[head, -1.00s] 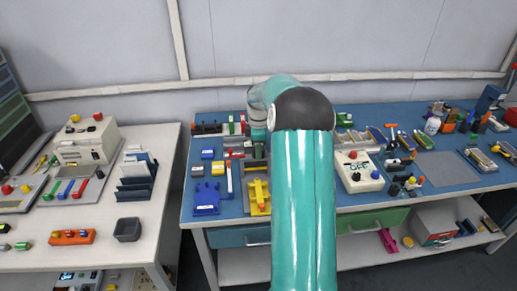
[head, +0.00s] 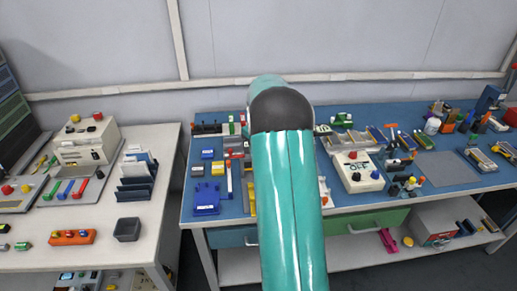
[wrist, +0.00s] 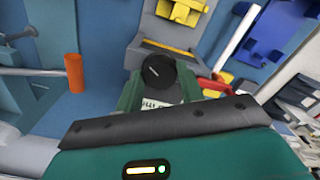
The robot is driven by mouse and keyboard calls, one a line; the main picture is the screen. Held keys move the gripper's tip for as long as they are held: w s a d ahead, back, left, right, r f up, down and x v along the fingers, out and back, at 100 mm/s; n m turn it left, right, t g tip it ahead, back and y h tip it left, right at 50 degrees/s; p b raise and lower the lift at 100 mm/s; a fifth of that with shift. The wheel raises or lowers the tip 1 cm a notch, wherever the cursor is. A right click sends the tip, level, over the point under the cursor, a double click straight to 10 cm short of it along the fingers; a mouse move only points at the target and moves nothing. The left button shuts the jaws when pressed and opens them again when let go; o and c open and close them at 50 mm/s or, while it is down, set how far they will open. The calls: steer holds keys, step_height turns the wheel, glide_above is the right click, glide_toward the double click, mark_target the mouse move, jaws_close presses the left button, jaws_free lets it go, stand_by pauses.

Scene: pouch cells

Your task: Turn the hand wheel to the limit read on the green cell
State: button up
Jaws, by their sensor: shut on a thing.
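In the wrist view a black round hand wheel (wrist: 154,72) with a white pointer line sits between the dark green fingers of my gripper (wrist: 157,88). The gripper appears shut on it. A white label with small print (wrist: 154,104) shows just below the wheel, too small to read and partly covered by my gripper's dark front edge. In the head view my arm hides the gripper and the wheel. A green-and-white item (head: 341,119) lies on the blue bench top right of my arm; whether it is the green cell I cannot tell.
A white box with a red button (head: 357,173) is right of my arm. A grey mat (head: 450,167) is bare.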

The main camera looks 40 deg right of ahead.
steer(key=m, duration=1.1)
steer(key=shift+m, duration=0.4)
steer(key=o, duration=1)
steer(key=shift+r, duration=0.1)
step_height(320, 180, up, 14)
steer(key=shift+f, duration=0.15)
